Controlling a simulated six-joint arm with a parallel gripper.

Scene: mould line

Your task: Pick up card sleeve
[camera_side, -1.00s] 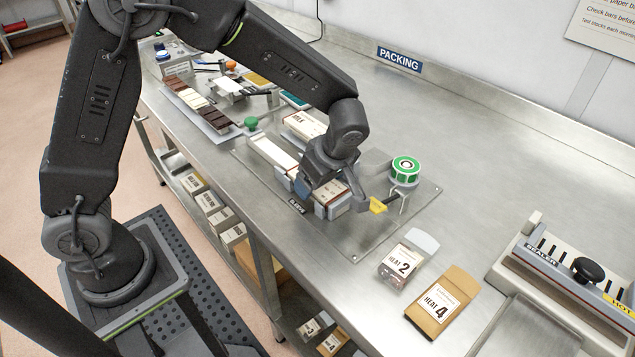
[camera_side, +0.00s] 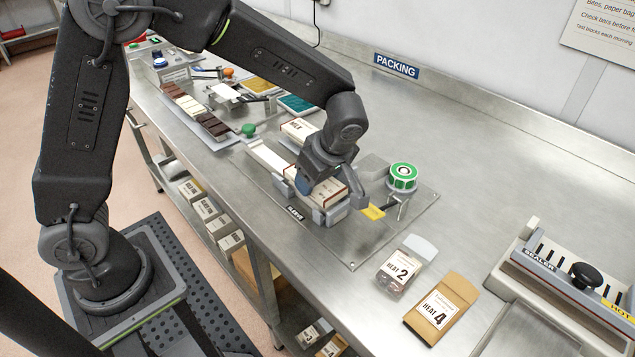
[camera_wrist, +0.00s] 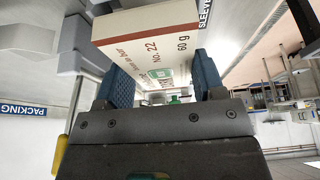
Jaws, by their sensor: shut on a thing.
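The card sleeve (camera_side: 331,192) is a white carton with a red-brown band. It is between the jaws of my gripper (camera_side: 317,181), over the grey sleeve holder (camera_side: 334,214) on the metal plate. In the wrist view, my gripper (camera_wrist: 163,78) has blue pads pressed on both sides of the sleeve (camera_wrist: 150,35), which shows "No. 22" and "60 g". My gripper hides part of the sleeve in the side view. I cannot tell whether its underside is clear of the holder.
A white carton (camera_side: 298,129) stands behind my gripper. A green tape roll (camera_side: 403,176) with a yellow tab is close at the right. A HEAT 2 pack (camera_side: 398,269), a HEAT 4 pack (camera_side: 440,309) and a sealer (camera_side: 575,275) are further right. The rear right bench is clear.

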